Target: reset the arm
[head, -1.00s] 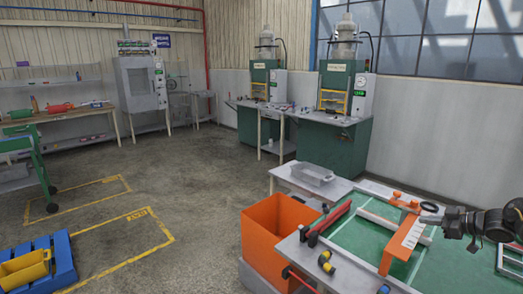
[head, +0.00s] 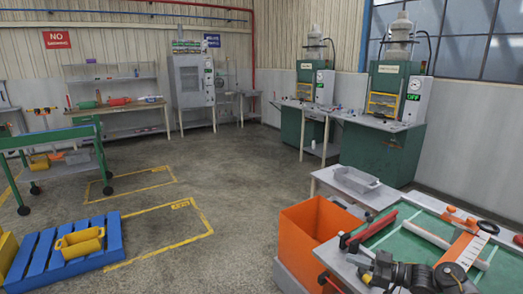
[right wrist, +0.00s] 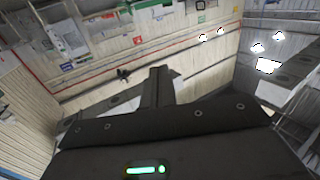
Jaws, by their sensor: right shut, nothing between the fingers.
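My right gripper (head: 364,263) is at the front edge of the green-topped work table (head: 400,246) in the head view, with my dark wrist to its right. In the right wrist view, its fingers (right wrist: 159,84) are together and empty, and they point toward the far wall and ceiling. It is apart from the orange fixture (head: 465,247) on the table. My left gripper is in neither view.
An orange bin (head: 312,232) stands left of the table. A grey tray (head: 356,180) sits on a small table behind. A black ring (head: 488,227) lies by the fixture. A blue pallet (head: 68,255) is at left. The middle floor is clear.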

